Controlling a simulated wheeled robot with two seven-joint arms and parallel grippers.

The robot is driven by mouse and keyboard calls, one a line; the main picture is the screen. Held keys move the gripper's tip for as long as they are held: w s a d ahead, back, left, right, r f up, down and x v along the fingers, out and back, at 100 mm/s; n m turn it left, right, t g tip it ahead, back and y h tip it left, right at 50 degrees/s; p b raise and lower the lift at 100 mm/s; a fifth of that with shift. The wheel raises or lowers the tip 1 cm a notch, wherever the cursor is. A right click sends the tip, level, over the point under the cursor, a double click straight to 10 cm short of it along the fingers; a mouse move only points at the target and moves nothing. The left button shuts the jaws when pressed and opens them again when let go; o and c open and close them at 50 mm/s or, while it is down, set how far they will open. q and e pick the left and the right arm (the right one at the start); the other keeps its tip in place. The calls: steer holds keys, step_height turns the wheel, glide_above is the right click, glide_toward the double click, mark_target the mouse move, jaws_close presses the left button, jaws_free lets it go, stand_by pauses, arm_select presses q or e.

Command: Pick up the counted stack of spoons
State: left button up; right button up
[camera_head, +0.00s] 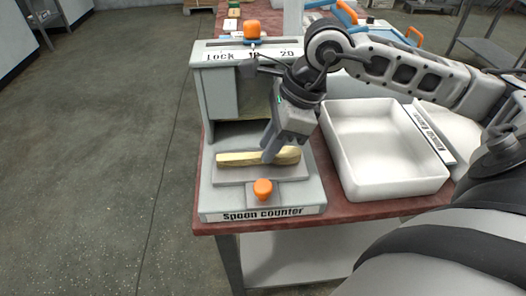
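A stack of pale wooden spoons (236,158) lies on the grey platform (232,175) of the spoon counter (211,196). My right gripper (270,152) comes down over the right part of the stack. One finger shows in front of the spoons; the other is hidden, so I cannot tell whether it grips them. The stack lies level on or just above the platform. My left gripper is not in view.
An orange knob (262,189) stands at the front of the counter. Another orange knob (252,29) is on its top, behind the lock label. An empty white tray (384,150) stands right of the counter on the red table (378,209).

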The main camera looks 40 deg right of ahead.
steer(key=shift+x, duration=0.9)
steer(key=shift+w+r, duration=0.1)
jaws_close()
